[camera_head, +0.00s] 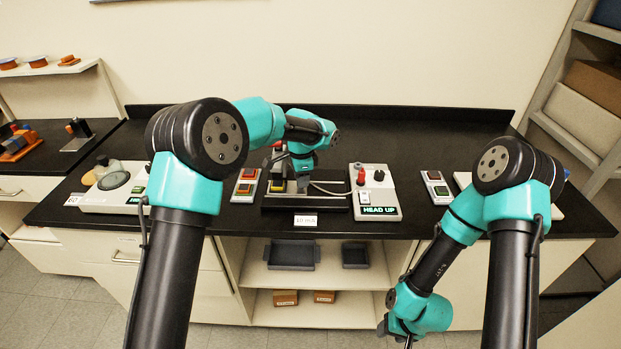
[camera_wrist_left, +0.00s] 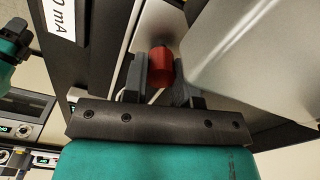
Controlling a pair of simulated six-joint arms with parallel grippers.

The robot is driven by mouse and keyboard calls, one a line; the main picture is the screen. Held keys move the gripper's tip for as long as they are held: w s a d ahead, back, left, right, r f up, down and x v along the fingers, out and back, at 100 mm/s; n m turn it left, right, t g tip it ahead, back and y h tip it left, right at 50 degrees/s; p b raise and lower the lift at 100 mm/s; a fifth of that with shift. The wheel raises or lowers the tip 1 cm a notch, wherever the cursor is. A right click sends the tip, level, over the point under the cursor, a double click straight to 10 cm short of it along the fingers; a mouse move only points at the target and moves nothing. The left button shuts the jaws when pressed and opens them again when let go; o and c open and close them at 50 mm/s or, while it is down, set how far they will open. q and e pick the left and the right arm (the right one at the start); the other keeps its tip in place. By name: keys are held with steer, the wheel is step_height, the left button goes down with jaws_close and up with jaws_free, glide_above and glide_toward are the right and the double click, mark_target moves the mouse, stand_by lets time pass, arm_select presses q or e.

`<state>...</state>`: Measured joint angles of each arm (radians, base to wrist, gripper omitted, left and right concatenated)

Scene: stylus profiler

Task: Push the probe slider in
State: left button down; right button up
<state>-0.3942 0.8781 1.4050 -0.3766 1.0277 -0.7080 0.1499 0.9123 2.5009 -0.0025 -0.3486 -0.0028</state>
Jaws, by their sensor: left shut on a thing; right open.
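My left gripper (camera_head: 302,182) reaches down over the black-based profiler fixture (camera_head: 325,207) in the middle of the bench. In the left wrist view its two grey fingers close on the sides of a red cylindrical knob (camera_wrist_left: 160,66), apparently the probe slider's handle. In the head view my own gripper hides this knob and most of the slider. My right gripper (camera_head: 407,338) is low in front of the bench, at the bottom edge of the picture. It is open and away from the fixture; its fingertips are barely visible.
A control box (camera_head: 377,190) reading HEAD UP stands just right of the fixture, with a red and a black knob. Button panels (camera_head: 246,186) (camera_head: 436,188) stand to the left and right. A white label (camera_head: 305,220) is at the front edge. The bench's back is clear.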

arm_select(q)
steer(key=c, duration=0.9)
jaws_free()
steer(key=shift+a, duration=0.25)
step_height(320, 180, up, 17)
steer(key=shift+r, duration=0.2)
